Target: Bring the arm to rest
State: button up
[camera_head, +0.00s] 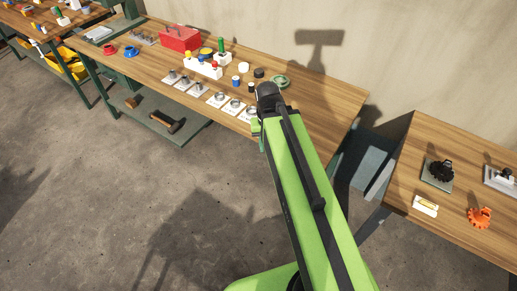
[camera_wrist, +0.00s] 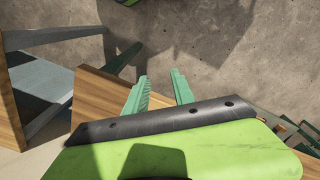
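My green arm (camera_head: 308,205) reaches from the bottom of the head view up to the front edge of the middle workbench (camera_head: 325,110). Its dark end joint covers part of that edge. My gripper (camera_wrist: 160,75) shows in the wrist view as two green toothed fingers standing apart, with nothing between them. Bare concrete floor (camera_wrist: 230,65) lies behind the fingertips. In the head view the fingers are mostly hidden by the arm; only a small green part shows left of the joint.
The bench holds several white plates with metal rings (camera_head: 217,100), a white block with coloured pegs (camera_head: 203,67), a red toolbox (camera_head: 180,38) and a green cup (camera_head: 281,81) close to my arm's end. A right bench holds a black gear (camera_head: 440,171) and an orange gear (camera_head: 479,217). Open floor lies left.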

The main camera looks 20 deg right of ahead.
jog(key=a+f+n+b, duration=0.2)
jog(key=a, duration=0.3)
jog(key=shift+a+f+n, duration=0.25)
jog(key=shift+a+n, duration=0.05)
jog(key=shift+a, duration=0.1)
jog(key=shift+s, duration=0.1)
